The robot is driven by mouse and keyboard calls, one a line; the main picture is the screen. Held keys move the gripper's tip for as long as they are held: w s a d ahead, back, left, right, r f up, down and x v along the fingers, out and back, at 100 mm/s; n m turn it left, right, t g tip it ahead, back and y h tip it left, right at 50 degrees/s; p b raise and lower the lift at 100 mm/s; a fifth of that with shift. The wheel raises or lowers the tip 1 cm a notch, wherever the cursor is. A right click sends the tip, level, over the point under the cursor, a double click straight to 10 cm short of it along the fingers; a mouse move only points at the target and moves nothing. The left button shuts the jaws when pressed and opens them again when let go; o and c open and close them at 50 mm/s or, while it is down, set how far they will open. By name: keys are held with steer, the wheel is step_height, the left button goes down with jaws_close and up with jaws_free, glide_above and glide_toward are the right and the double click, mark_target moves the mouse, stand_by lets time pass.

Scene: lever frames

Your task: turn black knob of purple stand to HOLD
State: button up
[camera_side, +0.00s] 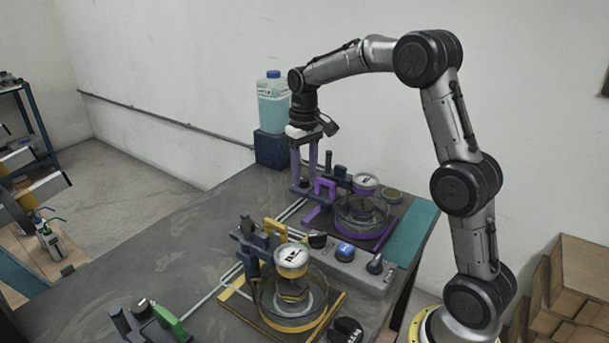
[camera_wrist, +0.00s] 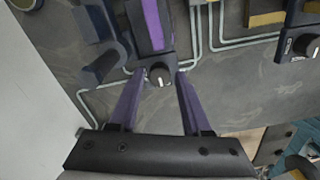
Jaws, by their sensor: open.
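The purple stand shows in the side view with a purple bracket (camera_side: 324,187) and a round glass vessel (camera_side: 362,214) beside it. In the wrist view its purple bar (camera_wrist: 152,25) ends at a dark block with the black knob (camera_wrist: 159,75), which has a pale pointer mark. My gripper (camera_wrist: 161,71) is open, its purple fingers on either side of the knob; I cannot tell whether they touch it. In the side view my gripper (camera_side: 304,178) points down at the back end of the stand, and the knob is not clear there. No HOLD lettering is readable.
A yellow stand (camera_side: 275,228) with its own vessel is nearer the camera. A grey box with several knobs (camera_side: 345,262) lies between the stands. A jug (camera_side: 272,103) on a blue block (camera_side: 273,149) is behind my gripper. A green-handled device (camera_side: 170,322) sits at the front.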

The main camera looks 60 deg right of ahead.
steer(key=shift+f, duration=0.6)
jaws_close()
